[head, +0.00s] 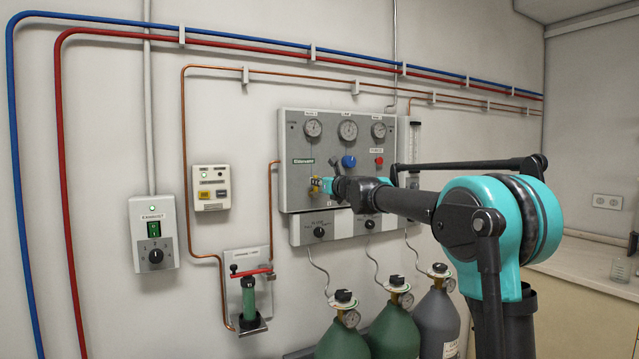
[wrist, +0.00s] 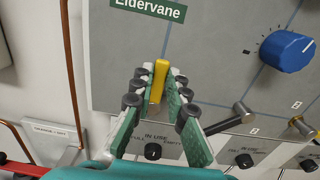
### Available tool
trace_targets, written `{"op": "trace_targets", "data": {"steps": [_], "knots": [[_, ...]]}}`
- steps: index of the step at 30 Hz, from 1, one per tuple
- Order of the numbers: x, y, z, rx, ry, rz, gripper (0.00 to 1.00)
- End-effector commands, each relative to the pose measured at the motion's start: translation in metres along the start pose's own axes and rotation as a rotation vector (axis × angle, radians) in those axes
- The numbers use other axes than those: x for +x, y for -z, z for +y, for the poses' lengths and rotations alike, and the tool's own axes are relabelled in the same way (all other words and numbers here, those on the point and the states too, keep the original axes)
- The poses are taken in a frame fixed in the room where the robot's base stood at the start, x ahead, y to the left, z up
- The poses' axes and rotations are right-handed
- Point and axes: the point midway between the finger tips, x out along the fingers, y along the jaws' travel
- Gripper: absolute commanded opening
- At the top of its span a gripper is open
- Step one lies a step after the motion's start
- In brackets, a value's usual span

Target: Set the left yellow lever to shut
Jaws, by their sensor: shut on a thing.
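The left yellow lever (wrist: 160,75) points up the grey panel in the wrist view, just below the green "Eldervane" label (wrist: 150,8). It is near upright and lines up with the thin line on the panel. My gripper (wrist: 158,88) is shut on the lever, with one green finger on each side. The lever's lower end and pivot are hidden between the fingers. In the head view my gripper (head: 324,185) is at the left part of the gauge panel (head: 292,150), with a little yellow showing at its tip.
A blue knob (wrist: 287,50) and a dark-ended handle (wrist: 238,117) are to the right of my gripper. Gas cylinders (head: 395,330) stand under the panel.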

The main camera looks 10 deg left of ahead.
Motion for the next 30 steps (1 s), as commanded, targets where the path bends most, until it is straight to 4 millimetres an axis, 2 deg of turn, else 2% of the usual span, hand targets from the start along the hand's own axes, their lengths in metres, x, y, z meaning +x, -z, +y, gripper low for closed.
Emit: {"op": "trace_targets", "data": {"steps": [11, 30], "knots": [[0.0, 0.001, 0.009, -0.182, 0.001, 0.0, 0.0], [-0.001, 0.015, 0.034, -0.782, 0.003, 0.001, 0.0]]}}
